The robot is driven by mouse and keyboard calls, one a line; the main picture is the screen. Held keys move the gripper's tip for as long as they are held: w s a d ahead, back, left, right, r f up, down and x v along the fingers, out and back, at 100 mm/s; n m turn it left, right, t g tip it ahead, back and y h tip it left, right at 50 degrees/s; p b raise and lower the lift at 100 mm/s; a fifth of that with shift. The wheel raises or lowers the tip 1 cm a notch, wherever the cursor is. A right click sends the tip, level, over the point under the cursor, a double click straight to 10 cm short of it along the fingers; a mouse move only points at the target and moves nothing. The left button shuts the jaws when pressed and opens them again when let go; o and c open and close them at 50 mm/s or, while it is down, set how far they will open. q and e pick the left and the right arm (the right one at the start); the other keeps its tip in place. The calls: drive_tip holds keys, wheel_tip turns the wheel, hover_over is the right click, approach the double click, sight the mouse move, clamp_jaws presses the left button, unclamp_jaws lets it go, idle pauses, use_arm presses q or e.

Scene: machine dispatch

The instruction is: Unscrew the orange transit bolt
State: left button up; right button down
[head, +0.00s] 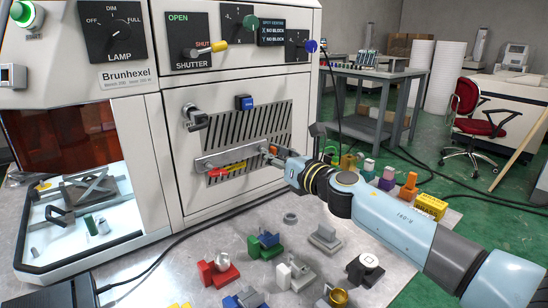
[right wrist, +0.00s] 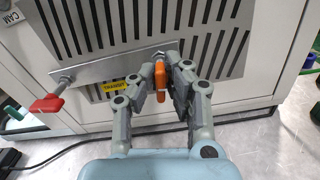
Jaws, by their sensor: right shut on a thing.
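The orange transit bolt (right wrist: 160,78) sits at the right end of a flat metal bar (right wrist: 100,68) across the slotted vent panel of the machine. A yellow label (right wrist: 117,88) is on or just under the bar, beside my gripper. My right gripper (right wrist: 161,92) is shut on the orange bolt, with one finger on each side of it. In the head view my right gripper (head: 268,153) reaches the bar's right end, and the bolt is mostly hidden by the fingers. My left gripper is not in view.
A red-handled part (right wrist: 47,103) hangs at the bar's left end. A black cable (head: 180,238) runs across the metal table (head: 190,275). Several coloured blocks and fixtures, such as a red one (head: 218,270), stand below my right arm. A lit chamber is at the left.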

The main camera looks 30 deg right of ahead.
drive_tip(key=n, duration=0.3)
drive_tip(key=shift+f+n, duration=0.15)
drive_tip(key=shift+n, duration=0.15)
drive_tip(key=n+b, duration=0.1)
drive_tip(key=n, duration=0.2)
drive_tip(key=shift+f, duration=0.1)
drive_tip(key=shift+n, duration=1)
drive_tip(key=c, duration=1.3)
unclamp_jaws()
drive_tip(key=s, duration=0.4)
drive_tip(key=shift+d+p, duration=0.15)
drive_tip(key=shift+p, duration=0.15)
